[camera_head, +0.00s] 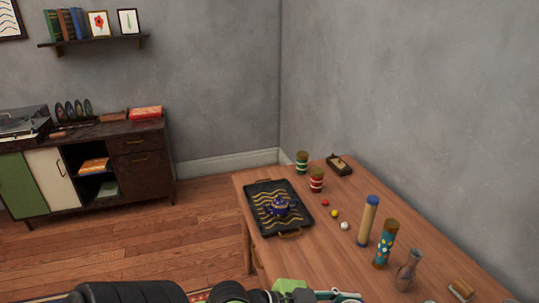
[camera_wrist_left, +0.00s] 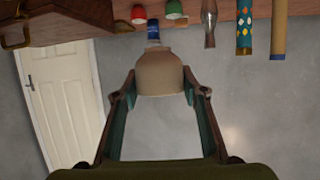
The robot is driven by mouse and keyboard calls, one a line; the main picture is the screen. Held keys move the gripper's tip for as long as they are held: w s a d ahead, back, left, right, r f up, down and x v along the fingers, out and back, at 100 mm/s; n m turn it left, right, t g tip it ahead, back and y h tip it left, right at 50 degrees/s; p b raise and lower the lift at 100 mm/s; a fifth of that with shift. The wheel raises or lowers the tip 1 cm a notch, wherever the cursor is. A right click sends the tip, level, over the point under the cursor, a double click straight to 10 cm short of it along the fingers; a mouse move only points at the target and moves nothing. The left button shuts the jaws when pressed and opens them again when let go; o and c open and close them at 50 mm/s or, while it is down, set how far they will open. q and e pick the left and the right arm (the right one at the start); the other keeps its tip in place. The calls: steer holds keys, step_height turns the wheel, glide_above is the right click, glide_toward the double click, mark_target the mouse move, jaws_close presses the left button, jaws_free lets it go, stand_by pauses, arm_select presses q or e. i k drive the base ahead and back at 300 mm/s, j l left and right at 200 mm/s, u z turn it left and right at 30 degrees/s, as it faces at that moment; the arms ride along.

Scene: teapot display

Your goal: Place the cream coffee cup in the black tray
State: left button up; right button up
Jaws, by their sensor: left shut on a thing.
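The cream coffee cup (camera_wrist_left: 160,76) is between the fingers of my left gripper (camera_wrist_left: 160,88) in the left wrist view, and the gripper is shut on it. In the head view only part of my left gripper (camera_head: 335,296) shows at the bottom edge; the cup cannot be made out there. The black tray (camera_head: 293,216) with wavy gold lines lies on the left end of the wooden table. My right gripper is not in view.
On the table (camera_head: 335,262), right of the tray, are a green striped jar (camera_head: 302,162), red striped jar (camera_head: 317,180), small balls (camera_head: 334,213), a tan cylinder (camera_head: 367,222), patterned cylinder (camera_head: 385,245) and glass vase (camera_head: 408,270). The tray's left and upper parts are free.

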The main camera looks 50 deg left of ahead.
mark_target(280, 191)
steer(key=i+j, duration=0.1)
steer(key=j, duration=0.3)
steer(key=i+j, duration=0.15)
steer(key=j, duration=0.3)
steer(key=i+j, duration=0.1)
steer(key=j, duration=0.3)
steer(key=i+j, duration=0.1)
steer(key=j, duration=0.35)
steer(key=i+j, duration=0.15)
steer(key=j, duration=0.25)
steer(key=i+j, duration=0.1)
steer(key=j, duration=0.35)
steer(key=i+j, duration=0.1)
steer(key=j, duration=0.3)
